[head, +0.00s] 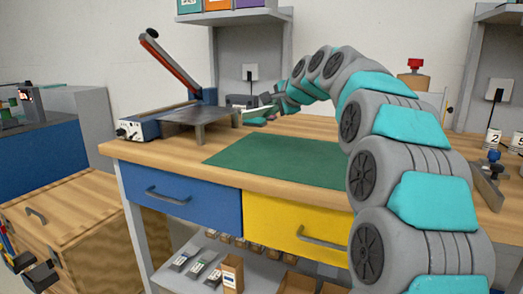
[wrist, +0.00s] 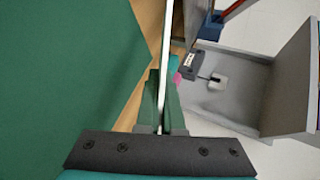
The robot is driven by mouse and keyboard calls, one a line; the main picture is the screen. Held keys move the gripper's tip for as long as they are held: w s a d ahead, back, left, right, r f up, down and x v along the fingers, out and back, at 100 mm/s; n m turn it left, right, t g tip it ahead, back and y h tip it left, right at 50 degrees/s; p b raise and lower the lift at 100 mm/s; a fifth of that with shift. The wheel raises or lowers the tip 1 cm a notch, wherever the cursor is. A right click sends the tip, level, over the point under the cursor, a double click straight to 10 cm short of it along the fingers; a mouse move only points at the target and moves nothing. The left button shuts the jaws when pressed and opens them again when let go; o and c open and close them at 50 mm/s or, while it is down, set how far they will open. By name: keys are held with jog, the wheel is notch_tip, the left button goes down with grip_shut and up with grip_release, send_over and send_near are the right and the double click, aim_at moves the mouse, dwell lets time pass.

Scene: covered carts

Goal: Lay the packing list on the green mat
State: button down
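The green mat (head: 275,158) lies flat on the wooden workbench, its right part hidden behind my arm. It also fills the left of the wrist view (wrist: 60,75). My gripper (head: 262,113) is above the bench near the mat's back edge. In the wrist view its two green fingers (wrist: 165,105) are closed on a thin white sheet (wrist: 167,45), seen edge-on, which appears to be the packing list. In the head view only a small pale sliver of it shows at the gripper. No writing on it can be made out.
A device with a raised red arm (head: 170,62) and a dark plate (head: 190,118) stands left of the mat. A dark power strip (wrist: 191,66) lies at the bench's back. A clamp-like tool (head: 488,180) is at the right. The mat's visible surface is clear.

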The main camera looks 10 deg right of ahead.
aim_at(268, 148)
notch_tip(268, 148, down, 7)
jog(key=b, duration=0.4)
jog(key=shift+f, duration=0.2)
jog(key=c, duration=1.2)
grip_release()
jog(key=shift+p+v, duration=0.8)
jog(key=shift+v, duration=3.2)
